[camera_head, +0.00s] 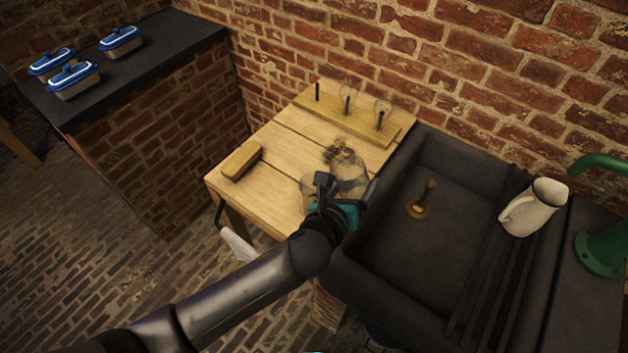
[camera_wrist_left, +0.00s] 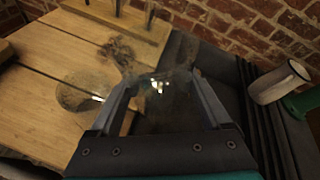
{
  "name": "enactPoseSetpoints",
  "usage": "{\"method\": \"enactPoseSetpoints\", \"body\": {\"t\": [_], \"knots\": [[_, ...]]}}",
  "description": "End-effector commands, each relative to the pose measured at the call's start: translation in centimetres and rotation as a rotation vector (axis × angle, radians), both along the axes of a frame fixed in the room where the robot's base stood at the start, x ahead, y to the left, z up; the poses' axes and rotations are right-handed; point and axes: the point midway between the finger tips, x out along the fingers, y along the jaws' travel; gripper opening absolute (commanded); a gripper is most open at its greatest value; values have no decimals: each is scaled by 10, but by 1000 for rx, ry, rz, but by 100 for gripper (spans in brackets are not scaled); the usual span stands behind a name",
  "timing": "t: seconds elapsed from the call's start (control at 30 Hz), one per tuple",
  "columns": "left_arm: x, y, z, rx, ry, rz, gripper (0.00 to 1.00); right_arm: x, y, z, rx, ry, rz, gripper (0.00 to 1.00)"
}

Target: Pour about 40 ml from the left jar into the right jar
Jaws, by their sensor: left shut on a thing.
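Two clear glass jars are at the table's front right. My left gripper (camera_head: 346,186) is shut on the glass jar at the picture's right (camera_head: 349,170), which also shows between the fingers in the left wrist view (camera_wrist_left: 165,88). This held jar is near the table edge beside the sink. The other glass jar (camera_head: 308,187) is just left of the gripper and partly hidden by it; it shows more clearly on the table in the left wrist view (camera_wrist_left: 82,92). I cannot tell the held jar's tilt or either liquid level. My right gripper is not in view.
A wooden block (camera_head: 241,162) lies on the table's left side. A pegged rack (camera_head: 350,118) with glassware stands at the back. The dark sink (camera_head: 440,185) adjoins the table on the right, with a white jug (camera_head: 534,208) beyond. A cloth (camera_head: 238,244) hangs at the front.

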Motion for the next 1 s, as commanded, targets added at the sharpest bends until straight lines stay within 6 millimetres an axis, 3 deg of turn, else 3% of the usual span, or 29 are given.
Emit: {"method": "enactPoseSetpoints", "body": {"t": [0.23, 0.53, 1.0], "knots": [[-3, -7, -28, 179, -86, -1, 7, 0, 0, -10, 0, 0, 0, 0], [-4, -8, -65, 289, -136, 1, 7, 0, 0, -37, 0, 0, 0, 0], [-4, -9, -79, 345, -162, 1, 7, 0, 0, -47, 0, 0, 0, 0]]}}
